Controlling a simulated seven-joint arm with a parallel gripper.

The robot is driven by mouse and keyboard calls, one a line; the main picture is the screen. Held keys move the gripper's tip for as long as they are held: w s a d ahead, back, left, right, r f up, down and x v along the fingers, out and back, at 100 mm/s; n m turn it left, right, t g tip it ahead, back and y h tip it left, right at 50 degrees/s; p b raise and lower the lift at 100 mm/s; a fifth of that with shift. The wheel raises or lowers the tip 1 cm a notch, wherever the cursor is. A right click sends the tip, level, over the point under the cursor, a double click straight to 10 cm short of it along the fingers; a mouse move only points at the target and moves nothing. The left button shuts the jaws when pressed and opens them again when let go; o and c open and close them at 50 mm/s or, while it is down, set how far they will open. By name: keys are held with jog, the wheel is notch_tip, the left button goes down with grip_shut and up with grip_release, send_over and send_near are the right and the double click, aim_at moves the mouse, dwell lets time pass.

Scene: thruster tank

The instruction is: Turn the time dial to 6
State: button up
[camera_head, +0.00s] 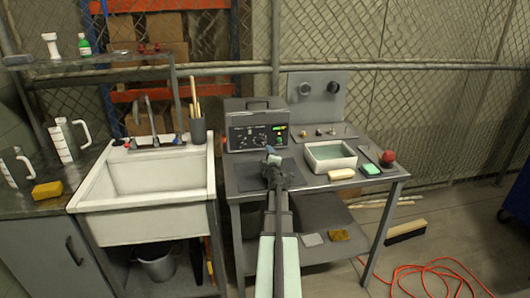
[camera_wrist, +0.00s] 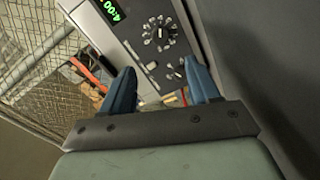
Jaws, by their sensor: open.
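The grey control box (camera_head: 256,128) stands at the back left of the metal table, its front panel carrying dials, buttons and a green display. In the wrist view the panel is tilted, and the display (camera_wrist: 111,9) seems to read 4:00. A large black dial (camera_wrist: 160,31) with marks around it sits below the display. A smaller knob (camera_wrist: 178,70) is near the right fingertip. I cannot tell from the labels which is the time dial. My gripper (camera_wrist: 158,72) is open and empty, its blue fingers pointing at the panel. In the head view my gripper (camera_head: 272,153) is in front of the box.
A white basin (camera_head: 331,166), a sponge (camera_head: 341,174) and a red ball (camera_head: 388,158) are on the table to the right. A grey panel with two round fittings (camera_head: 319,96) stands behind. A white sink (camera_head: 146,190) is at the left.

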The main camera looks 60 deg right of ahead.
jog(key=shift+s+a, duration=0.5)
